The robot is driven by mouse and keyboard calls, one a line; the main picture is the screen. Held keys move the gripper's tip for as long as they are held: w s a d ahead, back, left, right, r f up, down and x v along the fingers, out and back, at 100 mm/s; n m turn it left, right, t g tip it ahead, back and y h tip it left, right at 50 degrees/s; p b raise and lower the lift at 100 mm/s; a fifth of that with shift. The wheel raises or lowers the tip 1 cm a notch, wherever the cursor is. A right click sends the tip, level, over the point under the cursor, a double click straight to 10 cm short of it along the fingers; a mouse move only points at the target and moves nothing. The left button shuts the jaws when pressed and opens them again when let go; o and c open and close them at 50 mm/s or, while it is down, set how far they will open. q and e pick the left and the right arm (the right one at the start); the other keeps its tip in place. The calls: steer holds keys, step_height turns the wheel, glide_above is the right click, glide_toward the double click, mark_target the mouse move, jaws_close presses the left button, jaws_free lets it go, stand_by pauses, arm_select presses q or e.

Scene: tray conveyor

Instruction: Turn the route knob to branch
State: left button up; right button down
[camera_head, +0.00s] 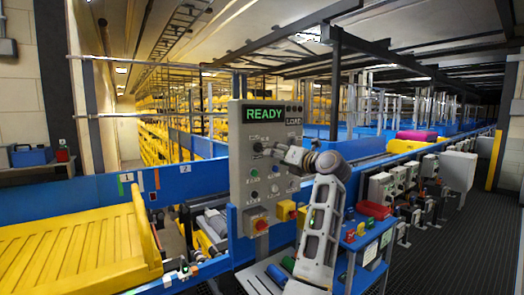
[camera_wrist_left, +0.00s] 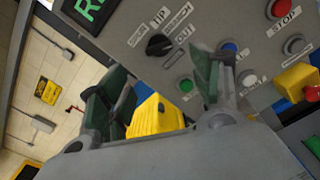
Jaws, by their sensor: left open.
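The grey control panel (camera_head: 240,168) stands upright near the middle of the head view, with a lit READY sign (camera_head: 265,113). In the left wrist view a black rotary knob (camera_wrist_left: 158,45) sits on the panel among small tilted labels, few of them readable. The knob's pointer setting cannot be told. The arm hides part of the panel. My right gripper is out of view.
Close to the knob are a blue button (camera_wrist_left: 229,47), a green button (camera_wrist_left: 186,85) and a red STOP button (camera_wrist_left: 294,45). A yellow emergency-stop box (camera_head: 256,220) is lower on the panel. A yellow tray (camera_head: 75,255) lies at left. A blue conveyor runs behind.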

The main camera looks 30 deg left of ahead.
mark_target(261, 149)
arm_select(q)
steer(key=p+x, duration=0.1)
steer(key=x, duration=0.7)
steer(key=shift+w+a, duration=0.15)
steer(key=shift+a, duration=0.2)
steer(key=shift+w+a, duration=0.2)
steer(key=shift+a, duration=0.35)
steer(key=c, duration=1)
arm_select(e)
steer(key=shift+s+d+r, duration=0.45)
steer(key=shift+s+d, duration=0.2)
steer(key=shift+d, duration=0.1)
